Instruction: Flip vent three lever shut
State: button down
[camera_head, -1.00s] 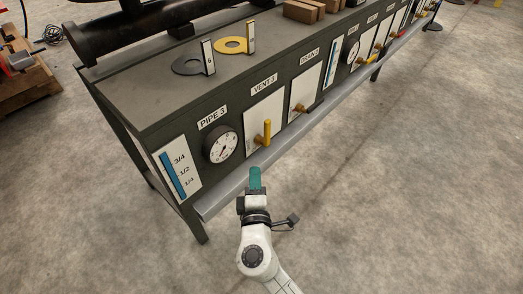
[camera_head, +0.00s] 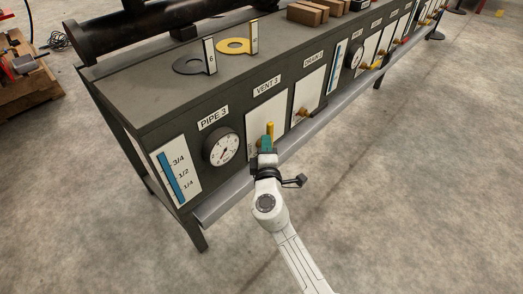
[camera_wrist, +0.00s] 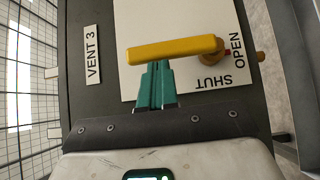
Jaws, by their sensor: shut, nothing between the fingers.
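The vent three lever (camera_head: 270,129) is a yellow handle on a white plate (camera_head: 257,123) under the VENT 3 label (camera_head: 267,86). In the head view it stands upright. In the wrist view the lever (camera_wrist: 172,50) lies across the picture, its free end left and its pivot right, near the printed words OPEN and SHUT. My gripper (camera_head: 266,143) is at the lever, covering its lower part in the head view. In the wrist view the teal fingertips (camera_wrist: 154,68) are closed together and empty, against or very near the lever's side by its free end.
A round gauge (camera_head: 222,147) and a blue level strip (camera_head: 173,177) are left of the vent plate. The DRAIN plate (camera_head: 308,94) is to the right. A grey rail (camera_head: 235,198) runs along the bench's lower front. The floor in front is clear.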

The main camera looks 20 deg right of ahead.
jog(key=shift+r, duration=0.1)
dwell(0.3)
jog(key=shift+w+d+r+p, duration=0.1)
jog(key=shift+d+p, duration=0.1)
jog(key=shift+p, duration=0.5)
